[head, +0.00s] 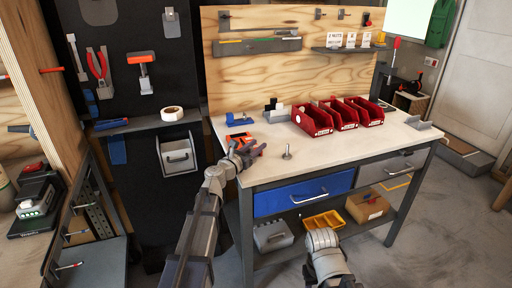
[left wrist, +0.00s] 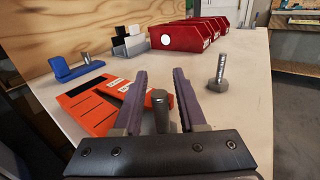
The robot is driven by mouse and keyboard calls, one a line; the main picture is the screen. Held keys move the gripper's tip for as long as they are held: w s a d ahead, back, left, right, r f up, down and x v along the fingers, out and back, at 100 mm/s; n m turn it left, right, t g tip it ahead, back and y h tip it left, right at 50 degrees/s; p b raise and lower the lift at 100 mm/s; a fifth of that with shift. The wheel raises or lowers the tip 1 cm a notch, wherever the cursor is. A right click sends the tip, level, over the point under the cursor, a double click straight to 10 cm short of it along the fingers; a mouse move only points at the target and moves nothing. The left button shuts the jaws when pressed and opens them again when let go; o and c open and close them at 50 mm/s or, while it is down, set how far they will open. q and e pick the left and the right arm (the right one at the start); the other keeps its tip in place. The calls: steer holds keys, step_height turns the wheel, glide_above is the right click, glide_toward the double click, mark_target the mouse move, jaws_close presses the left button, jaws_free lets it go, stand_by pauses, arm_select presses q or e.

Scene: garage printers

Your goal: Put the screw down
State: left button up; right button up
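A grey screw (left wrist: 161,112) stands upright between the two fingers of my left gripper (left wrist: 160,100) in the left wrist view. Gaps show on both sides of its shaft, so the fingers look open around it; its lower end is hidden behind the gripper body. In the head view my left gripper (head: 246,153) is low over the workbench's left front edge, and the screw there is too small to tell. A second grey screw (head: 287,152) stands on its head on the bench to the right; it also shows in the left wrist view (left wrist: 218,75). My right gripper is not visible.
An orange slotted piece (left wrist: 92,112) lies left of and behind the left gripper. A blue tool (head: 237,120), a grey holder (head: 278,115) and red bins (head: 313,120) stand farther back. The workbench top (head: 350,152) is clear at the front right.

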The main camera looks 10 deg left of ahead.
arm_select(q)
steer(key=shift+o, duration=0.3)
steer(key=shift+r, duration=0.15)
steer(key=shift+s+a, duration=0.1)
steer(key=shift+s, duration=0.2)
steer(key=v, duration=1.1)
steer(key=shift+s, duration=0.25)
steer(key=shift+r, duration=0.1)
